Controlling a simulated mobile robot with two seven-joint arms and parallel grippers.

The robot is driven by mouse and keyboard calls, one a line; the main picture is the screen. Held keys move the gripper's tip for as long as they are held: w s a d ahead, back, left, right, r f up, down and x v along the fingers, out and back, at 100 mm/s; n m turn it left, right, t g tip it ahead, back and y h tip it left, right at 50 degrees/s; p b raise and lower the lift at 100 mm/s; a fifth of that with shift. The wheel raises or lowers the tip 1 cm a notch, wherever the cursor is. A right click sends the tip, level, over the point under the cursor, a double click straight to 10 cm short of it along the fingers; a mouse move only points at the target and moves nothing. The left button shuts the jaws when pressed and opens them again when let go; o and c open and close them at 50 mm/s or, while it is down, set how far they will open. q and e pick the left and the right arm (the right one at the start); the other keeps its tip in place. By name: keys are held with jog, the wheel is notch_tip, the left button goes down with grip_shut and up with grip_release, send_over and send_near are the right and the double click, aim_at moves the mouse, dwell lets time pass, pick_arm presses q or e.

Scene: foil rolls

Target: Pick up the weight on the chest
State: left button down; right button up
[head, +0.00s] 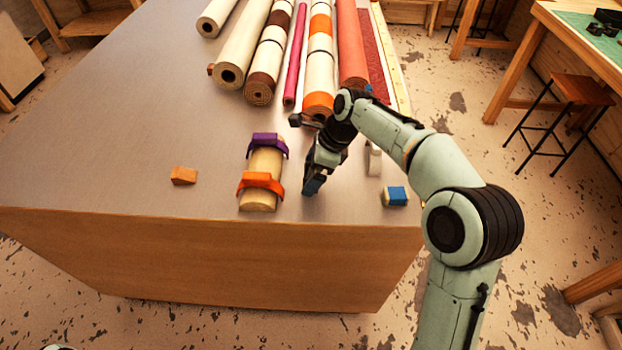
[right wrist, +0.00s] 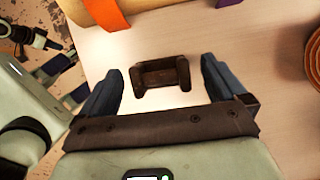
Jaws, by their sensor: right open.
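The chest (head: 200,250) has a grey top and a wooden front. In the right wrist view, a small dark brown block with raised ends (right wrist: 162,75), seemingly the weight, sits on the pale top. My right gripper (head: 312,187) is low over the chest, right of a short banded roll. In the right wrist view my right gripper (right wrist: 162,92) is open, with one blue-grey finger on each side of the block and gaps between. In the head view I cannot make out the block; the gripper probably hides it. My left gripper is not in view.
The short roll (head: 265,160) wears a purple and an orange clamp. An orange block (head: 184,175) lies left; a blue-banded block (head: 396,196) and a pale block (head: 374,161) lie right. Long rolls (head: 245,45) fill the back. The chest's left side is clear.

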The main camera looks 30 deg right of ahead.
jog(key=shift+w+a+f, duration=0.1)
jog(key=shift+f, duration=0.25)
jog(key=c, duration=1.2)
jog(key=shift+r, duration=0.15)
jog(key=c, duration=0.4)
